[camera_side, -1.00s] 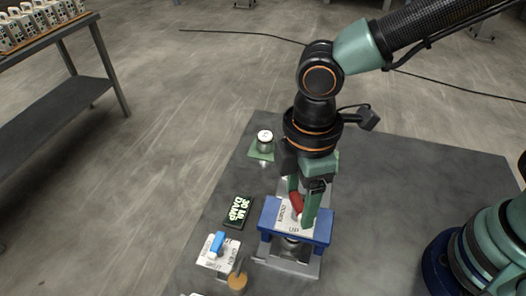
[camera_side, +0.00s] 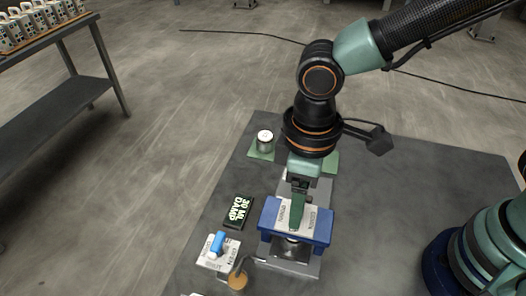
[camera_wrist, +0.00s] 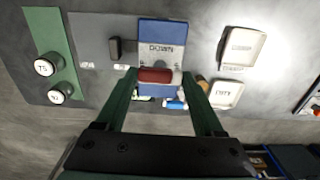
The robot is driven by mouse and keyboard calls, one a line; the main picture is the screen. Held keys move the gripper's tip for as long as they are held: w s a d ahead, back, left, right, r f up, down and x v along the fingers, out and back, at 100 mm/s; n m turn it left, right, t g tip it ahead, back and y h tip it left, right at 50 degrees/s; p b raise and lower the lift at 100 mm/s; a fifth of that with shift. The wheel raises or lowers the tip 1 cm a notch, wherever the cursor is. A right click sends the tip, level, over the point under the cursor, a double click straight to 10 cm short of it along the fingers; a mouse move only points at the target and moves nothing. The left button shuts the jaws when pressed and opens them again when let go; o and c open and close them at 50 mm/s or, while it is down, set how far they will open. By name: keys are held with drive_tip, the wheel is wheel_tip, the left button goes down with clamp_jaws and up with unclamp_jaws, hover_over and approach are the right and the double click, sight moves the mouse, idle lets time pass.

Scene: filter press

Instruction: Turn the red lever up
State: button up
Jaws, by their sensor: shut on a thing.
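The red lever (camera_wrist: 156,75) shows in the wrist view, lying across the picture with a pale end at its right. It is in front of the blue press block (camera_wrist: 163,33), whose white label reads DOWN. My gripper (camera_wrist: 160,78) is shut on the lever, one green finger at each side. In the side view my gripper (camera_side: 296,222) points down over the white label plate (camera_side: 312,217) on the blue block (camera_side: 270,215). There one finger shows edge-on, and the lever is hidden.
A white-topped cylinder (camera_side: 265,139) stands on a green pad behind. A black 30 ML DAMP card (camera_side: 238,211), a blue-handled piece (camera_side: 218,241) and a tan knob (camera_side: 238,280) lie left of the press. White trays (camera_wrist: 242,46) show at right in the wrist view.

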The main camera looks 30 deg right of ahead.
drive_tip(key=shift+r, duration=0.1)
drive_tip(key=o, duration=1.4)
wheel_tip(320, 180, up, 12)
drive_tip(key=shift+r, duration=0.1)
drive_tip(key=w+d+m+t, duration=0.1)
drive_tip(key=d+m+t, duration=0.1)
drive_tip(key=d, duration=0.6)
drive_tip(key=w+d+m+t, duration=0.1)
drive_tip(key=d+m, duration=0.3)
drive_tip(key=d, duration=0.5)
drive_tip(key=w+d+f+m+t, duration=0.1)
drive_tip(key=w+d+m+t, duration=0.1)
drive_tip(key=d, duration=0.6)
drive_tip(key=shift+w+d+m+t, duration=0.3)
drive_tip(key=shift+w+m, duration=0.1)
drive_tip(key=shift+w, duration=0.2)
